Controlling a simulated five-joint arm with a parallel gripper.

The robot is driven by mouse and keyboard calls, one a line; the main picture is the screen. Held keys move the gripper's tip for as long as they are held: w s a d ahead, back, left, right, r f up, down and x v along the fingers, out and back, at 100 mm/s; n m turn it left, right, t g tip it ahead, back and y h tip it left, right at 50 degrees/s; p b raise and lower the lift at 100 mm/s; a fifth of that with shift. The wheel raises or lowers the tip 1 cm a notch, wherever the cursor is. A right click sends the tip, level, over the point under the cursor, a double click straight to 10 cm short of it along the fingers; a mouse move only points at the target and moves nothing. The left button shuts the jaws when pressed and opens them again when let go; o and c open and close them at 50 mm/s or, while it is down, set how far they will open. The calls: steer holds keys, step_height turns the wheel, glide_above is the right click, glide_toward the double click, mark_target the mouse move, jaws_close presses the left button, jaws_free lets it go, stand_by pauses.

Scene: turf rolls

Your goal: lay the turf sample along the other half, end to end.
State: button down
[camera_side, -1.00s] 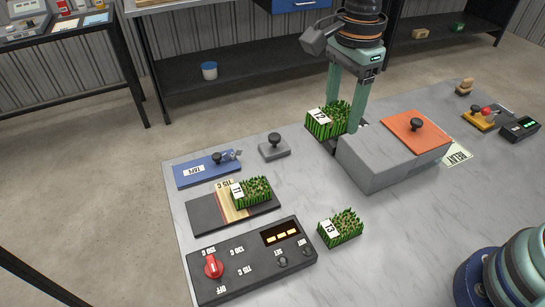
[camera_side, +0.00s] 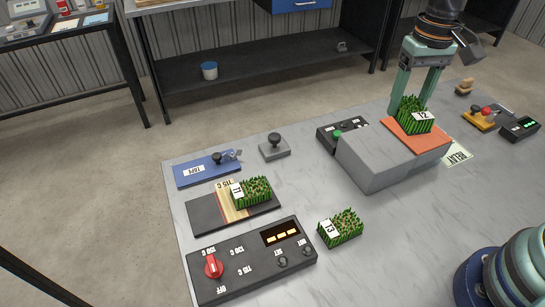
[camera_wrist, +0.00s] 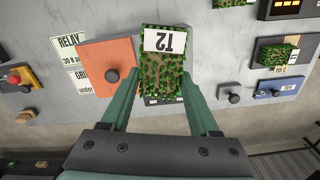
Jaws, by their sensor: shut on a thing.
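My gripper (camera_side: 410,100) is shut on the turf sample T2 (camera_side: 414,117), a green grassy block with a white label. In the side view T2 appears over the orange plate (camera_side: 398,130) on the grey block, hiding the plate's knob; I cannot tell whether it touches. In the wrist view T2 (camera_wrist: 163,76) sits between both fingers, right of the orange plate (camera_wrist: 98,60). Turf T1 (camera_side: 252,191) lies on the dark plate (camera_side: 205,213) with the striped strip. Turf T3 (camera_side: 341,228) lies on the bare bench in front of the grey block.
The grey block (camera_side: 375,170) stands mid-bench. Behind its left end is a dark box with a green button (camera_side: 337,135). A control panel with a red knob (camera_side: 213,266), a blue plate (camera_side: 195,171) and a grey knobbed weight (camera_side: 274,150) stand left. Switches stand far right.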

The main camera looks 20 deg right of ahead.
steer(key=shift+s+d+f+n, duration=0.1)
steer(key=shift+s+d+n, duration=0.15)
steer(key=shift+d+n, duration=0.85)
steer(key=w+a+r+m, duration=0.2)
steer(key=w+a+m, duration=0.2)
steer(key=w+a, duration=0.35)
steer(key=r+m, duration=0.1)
steer(key=m, duration=1.2)
glide_above(221, 207)
steer(key=shift+m, duration=0.3)
step_height(221, 207, down, 20)
steer(key=shift+r, duration=0.1)
